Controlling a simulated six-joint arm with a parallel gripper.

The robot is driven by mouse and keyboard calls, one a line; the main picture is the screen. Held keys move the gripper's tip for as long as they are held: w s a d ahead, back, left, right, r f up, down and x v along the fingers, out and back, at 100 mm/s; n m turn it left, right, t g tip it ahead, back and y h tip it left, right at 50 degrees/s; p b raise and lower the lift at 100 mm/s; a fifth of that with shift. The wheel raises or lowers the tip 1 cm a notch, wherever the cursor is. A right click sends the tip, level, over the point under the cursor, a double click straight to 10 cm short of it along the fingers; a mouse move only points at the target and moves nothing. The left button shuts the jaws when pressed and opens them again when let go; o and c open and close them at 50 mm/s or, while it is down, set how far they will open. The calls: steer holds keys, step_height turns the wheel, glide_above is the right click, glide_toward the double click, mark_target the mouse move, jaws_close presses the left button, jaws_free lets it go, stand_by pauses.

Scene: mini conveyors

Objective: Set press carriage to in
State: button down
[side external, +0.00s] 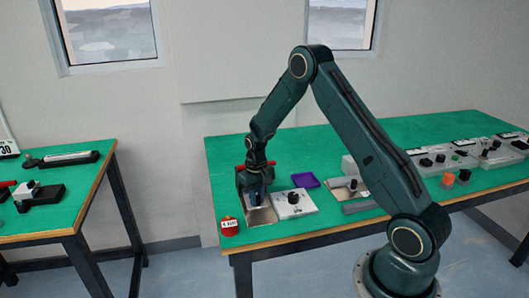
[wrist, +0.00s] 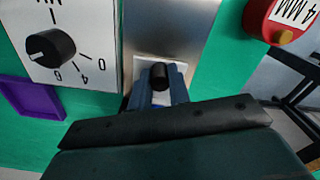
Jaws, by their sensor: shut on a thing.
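The press carriage is a pale block (wrist: 146,68) with a black knob (wrist: 160,75), on a grey metal plate (wrist: 165,28) in the wrist view. My gripper (wrist: 159,90) is shut on the black knob, with a blue finger on each side of it. In the side external view my gripper (side external: 256,198) points down at the metal plate (side external: 261,215) near the table's left end. The fingers and wrist hide most of the carriage there, and I cannot read its position along the plate.
A white dial box (side external: 294,204) stands just right of the plate, with a purple tray (side external: 306,180) behind it. A red 4 MM piece (side external: 229,226) is at the table's front left corner. Other devices (side external: 487,152) fill the right side. A second table (side external: 60,215) stands left.

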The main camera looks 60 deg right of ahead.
steer(key=shift+w+d, duration=0.25)
steer(key=c, duration=1.5)
jaws_free()
steer(key=shift+o, duration=0.9)
steer(key=shift+r, duration=0.1)
step_height(320, 180, up, 14)
steer(key=shift+s+a, duration=0.1)
